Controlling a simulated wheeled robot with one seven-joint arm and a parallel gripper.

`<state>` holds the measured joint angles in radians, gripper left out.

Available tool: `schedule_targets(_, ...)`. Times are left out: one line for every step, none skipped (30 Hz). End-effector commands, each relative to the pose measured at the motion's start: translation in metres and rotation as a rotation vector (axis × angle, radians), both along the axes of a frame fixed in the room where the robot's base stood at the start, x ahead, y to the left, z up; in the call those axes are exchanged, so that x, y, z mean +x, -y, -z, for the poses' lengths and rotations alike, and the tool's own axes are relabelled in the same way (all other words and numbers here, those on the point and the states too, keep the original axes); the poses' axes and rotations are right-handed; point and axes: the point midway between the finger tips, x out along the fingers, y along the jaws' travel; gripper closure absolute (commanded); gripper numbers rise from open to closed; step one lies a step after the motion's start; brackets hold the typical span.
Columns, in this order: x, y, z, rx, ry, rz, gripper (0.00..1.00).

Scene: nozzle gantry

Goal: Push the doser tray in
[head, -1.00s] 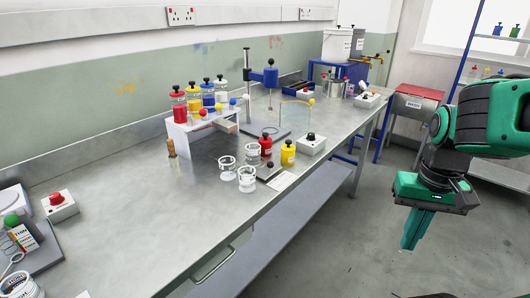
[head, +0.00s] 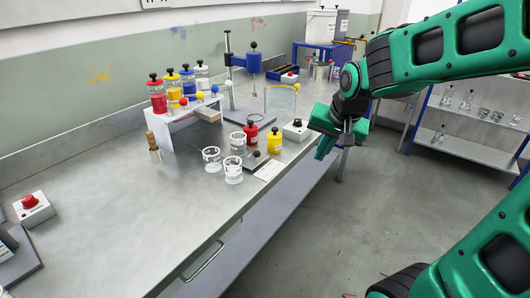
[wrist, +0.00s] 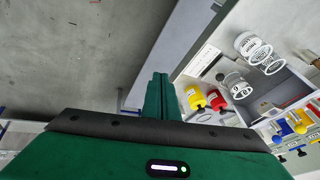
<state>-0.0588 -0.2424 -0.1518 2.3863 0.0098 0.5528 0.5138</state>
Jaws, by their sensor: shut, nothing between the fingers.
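The doser is a white stand (head: 178,123) on the bench, with red, yellow, blue and clear bottles on top and coloured knobs along its front. My gripper (head: 324,150) is shut and empty by the bench's front edge, well to the right of the tray. In the wrist view its closed green fingers (wrist: 158,97) point toward the bench edge; the doser bottles (wrist: 290,128) show at the right.
A blue-headed stand (head: 254,62) rises behind.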

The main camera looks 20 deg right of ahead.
Motion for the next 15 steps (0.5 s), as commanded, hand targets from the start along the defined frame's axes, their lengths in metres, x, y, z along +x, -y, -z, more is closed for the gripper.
schedule_targets(0.023, -0.021, -0.002, 0.024, 0.04, -0.007, 1.0)
schedule_targets(0.035, -0.031, -0.004, 0.039, 0.065, -0.005, 1.0)
schedule_targets(0.047, -0.043, -0.006, 0.059, 0.092, -0.003, 1.0)
schedule_targets(0.055, -0.051, -0.008, 0.074, 0.109, -0.001, 1.0)
schedule_targets(0.061, -0.058, -0.009, 0.086, 0.124, 0.0, 1.0)
schedule_targets(0.068, -0.064, -0.01, 0.097, 0.137, 0.002, 1.0)
schedule_targets(0.071, -0.068, -0.01, 0.104, 0.145, 0.004, 1.0)
schedule_targets(0.074, -0.07, -0.01, 0.109, 0.15, 0.005, 1.0)
schedule_targets(0.076, -0.072, -0.009, 0.113, 0.152, 0.006, 1.0)
schedule_targets(0.078, -0.072, -0.007, 0.114, 0.153, 0.006, 1.0)
schedule_targets(0.08, -0.072, -0.005, 0.114, 0.154, 0.007, 1.0)
schedule_targets(0.082, -0.072, -0.001, 0.113, 0.152, 0.007, 1.0)
schedule_targets(0.083, -0.072, 0.002, 0.113, 0.152, 0.008, 1.0)
schedule_targets(0.085, -0.072, 0.006, 0.112, 0.15, 0.008, 1.0)
schedule_targets(0.089, -0.072, 0.011, 0.112, 0.15, 0.008, 1.0)
